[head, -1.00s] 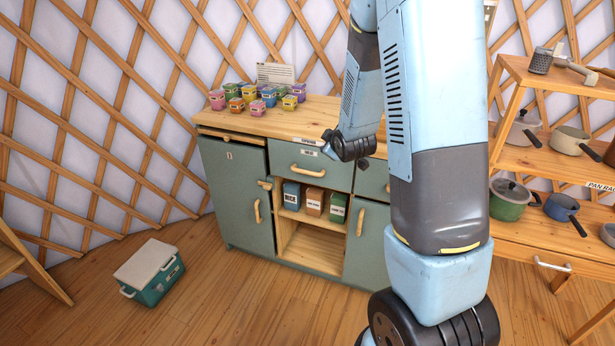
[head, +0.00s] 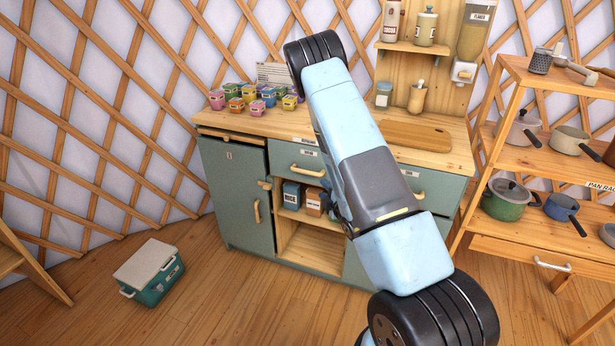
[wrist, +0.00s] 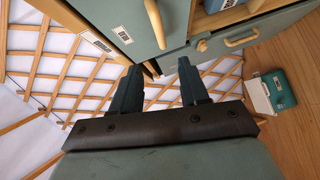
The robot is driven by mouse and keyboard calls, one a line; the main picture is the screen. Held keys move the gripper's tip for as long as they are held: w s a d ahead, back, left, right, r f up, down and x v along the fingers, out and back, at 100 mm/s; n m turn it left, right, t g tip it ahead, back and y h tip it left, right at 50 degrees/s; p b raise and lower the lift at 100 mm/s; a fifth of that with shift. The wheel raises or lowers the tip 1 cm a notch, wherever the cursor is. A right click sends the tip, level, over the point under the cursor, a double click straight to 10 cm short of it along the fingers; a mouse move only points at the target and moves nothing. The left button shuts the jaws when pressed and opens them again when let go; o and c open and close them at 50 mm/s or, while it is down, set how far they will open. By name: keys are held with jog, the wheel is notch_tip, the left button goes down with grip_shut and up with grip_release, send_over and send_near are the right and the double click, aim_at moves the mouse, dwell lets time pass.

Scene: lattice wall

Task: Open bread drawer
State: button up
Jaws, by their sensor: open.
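The green-grey cabinet (head: 235,185) has a drawer (head: 297,162) left of centre under the wooden counter, with a light wooden bar handle (head: 307,171) and a small label. It looks closed. A second drawer (head: 432,185) on the right is partly behind my arm. The labels are too small to read. In the wrist view a drawer front (wrist: 115,15) with a wooden handle (wrist: 155,22) and label is close, at the top. My gripper (wrist: 158,82) is open, its fingers apart with nothing held, beyond the handle's lower end.
Several coloured tins (head: 255,98) and a cutting board (head: 415,135) lie on the counter. The tall left door (head: 238,195) has its own handle. A teal cooler (head: 150,272) stands on the floor at left. A pan rack (head: 545,150) is at right. The front floor is clear.

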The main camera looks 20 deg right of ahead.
jog(key=x, duration=1.3)
jog(key=shift+w, duration=0.35)
jog(key=shift+a+f, duration=0.15)
grip_shut()
